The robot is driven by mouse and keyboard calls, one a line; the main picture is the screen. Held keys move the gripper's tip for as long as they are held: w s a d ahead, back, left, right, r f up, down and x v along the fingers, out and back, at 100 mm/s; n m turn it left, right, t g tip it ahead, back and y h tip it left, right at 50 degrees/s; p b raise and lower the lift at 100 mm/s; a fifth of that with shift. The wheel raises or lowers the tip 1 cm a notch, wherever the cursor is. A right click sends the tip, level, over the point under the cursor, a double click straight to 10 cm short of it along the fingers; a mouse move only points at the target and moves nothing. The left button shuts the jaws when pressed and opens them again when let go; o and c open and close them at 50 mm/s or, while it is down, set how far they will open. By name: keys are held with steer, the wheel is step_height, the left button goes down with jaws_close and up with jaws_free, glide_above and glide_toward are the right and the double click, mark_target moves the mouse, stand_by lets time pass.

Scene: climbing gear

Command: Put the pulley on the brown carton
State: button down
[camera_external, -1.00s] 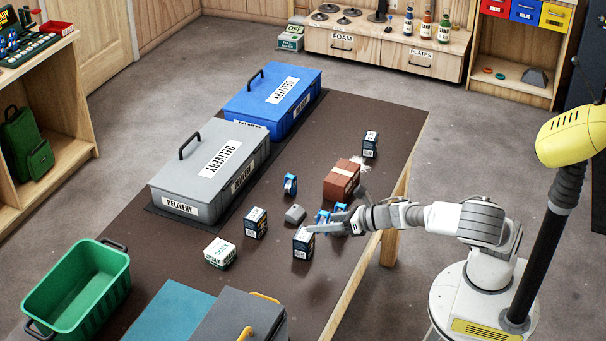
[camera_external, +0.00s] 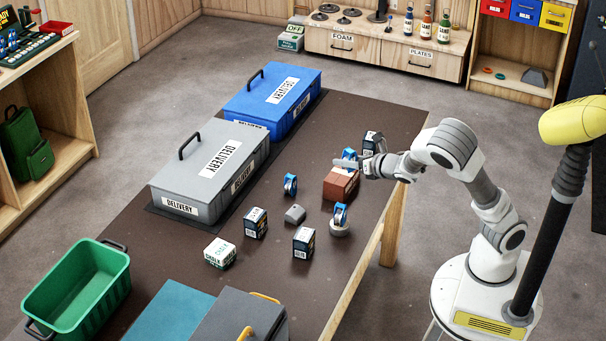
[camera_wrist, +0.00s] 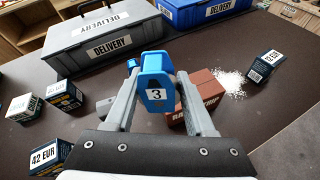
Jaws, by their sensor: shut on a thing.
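My gripper (camera_external: 352,163) is shut on a blue pulley (camera_external: 349,154) with a white label. In the wrist view the pulley (camera_wrist: 156,82) sits between both fingers and its label reads 3. The brown carton (camera_external: 340,186) stands on the dark table below it. The pulley is over or just behind the carton's top; I cannot tell whether they touch. In the wrist view the carton (camera_wrist: 203,90) is partly hidden behind the pulley and the right finger.
Another blue pulley (camera_external: 290,184) stands left of the carton; one more (camera_external: 340,212) stands by a round grey piece in front. Several small dark boxes (camera_external: 255,223) are spread around. White powder (camera_wrist: 230,82) lies beside the carton. Grey (camera_external: 205,175) and blue (camera_external: 272,100) delivery boxes stand behind.

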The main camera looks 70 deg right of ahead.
steer(key=s+d+r+m+g+h+p, duration=0.1)
steer(key=s+d+r+m+h, duration=0.15)
steer(key=d, duration=0.45)
steer(key=s+d+r+m+g+h+p, duration=0.1)
steer(key=s+d, duration=0.2)
steer(key=d, duration=0.4)
steer(key=b, duration=0.3)
glide_above(342, 171)
step_height(342, 171, down, 7)
steer(key=shift+w+d+r, duration=0.1)
steer(key=shift+f+b, duration=0.8)
steer(key=shift+f, duration=1.15)
steer(key=shift+f, duration=0.15)
steer(key=shift+c, duration=1.3)
jaws_free()
